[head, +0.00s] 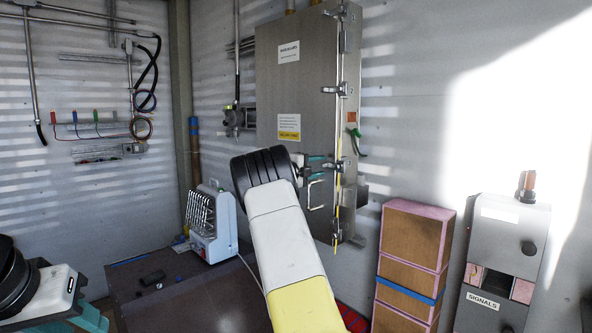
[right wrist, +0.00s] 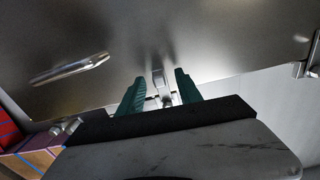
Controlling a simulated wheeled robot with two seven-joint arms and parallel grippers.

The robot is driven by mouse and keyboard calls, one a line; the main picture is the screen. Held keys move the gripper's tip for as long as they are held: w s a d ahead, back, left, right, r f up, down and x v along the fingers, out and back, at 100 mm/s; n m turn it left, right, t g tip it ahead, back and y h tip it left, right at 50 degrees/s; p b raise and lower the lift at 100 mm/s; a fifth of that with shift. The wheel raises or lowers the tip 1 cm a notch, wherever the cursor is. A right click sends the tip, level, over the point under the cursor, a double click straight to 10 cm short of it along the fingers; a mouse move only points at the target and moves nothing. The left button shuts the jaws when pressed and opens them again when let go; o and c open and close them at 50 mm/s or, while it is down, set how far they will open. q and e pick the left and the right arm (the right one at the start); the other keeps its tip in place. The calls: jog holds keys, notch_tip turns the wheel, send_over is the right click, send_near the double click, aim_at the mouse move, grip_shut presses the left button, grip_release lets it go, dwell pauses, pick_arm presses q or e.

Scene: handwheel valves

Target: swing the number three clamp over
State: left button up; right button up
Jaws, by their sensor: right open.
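The tall grey metal cabinet (head: 300,75) on the wall has clamps down its right edge. The third clamp from the top (head: 338,165) is partly hidden by my right gripper; its number is too small to read surely. My right gripper (head: 316,166) is at this clamp, its teal fingers apart. In the right wrist view, the clamp's metal lever (right wrist: 159,82) shows between the two open fingertips (right wrist: 160,88), with gaps on both sides. My left gripper's teal part (head: 90,318) shows at the lower left corner; its fingertips cannot be made out.
Two higher clamps (head: 334,90) (head: 335,13) sit on the same edge. A cabinet handle (head: 313,194) is just below my right gripper, and a green-handled thing (head: 356,140) is to the right. Stacked brown boxes (head: 408,238), a grey signals box (head: 488,300) and a white heater (head: 212,222) stand below.

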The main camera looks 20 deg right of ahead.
jog(key=shift+v, duration=2.85)
jog(key=v, duration=0.8)
jog(key=s+d+f+m+g+y, duration=0.1)
jog(key=s+d+f+m+y, duration=0.15)
jog(key=s+m, duration=0.25)
jog(key=s+d+f+m+g+y, duration=0.1)
jog(key=s+f+m+g+y, duration=0.15)
jog(key=s+m, duration=0.3)
jog(key=s+a+f+m+y, duration=0.2)
jog(key=s+m, duration=0.2)
jog(key=s, duration=0.1)
jog(key=s+a+f+m+y, duration=0.2)
jog(key=s+m+y, duration=0.1)
jog(key=s+m, duration=0.15)
jog(key=s+a+m+t+y, duration=0.3)
jog(key=s+a+m+y, duration=0.5)
jog(key=s+a+m, duration=1.1)
jog(key=s+f+m, duration=0.1)
jog(key=s, duration=0.2)
jog(key=shift+s+y, duration=0.35)
jog(key=shift+y, duration=0.05)
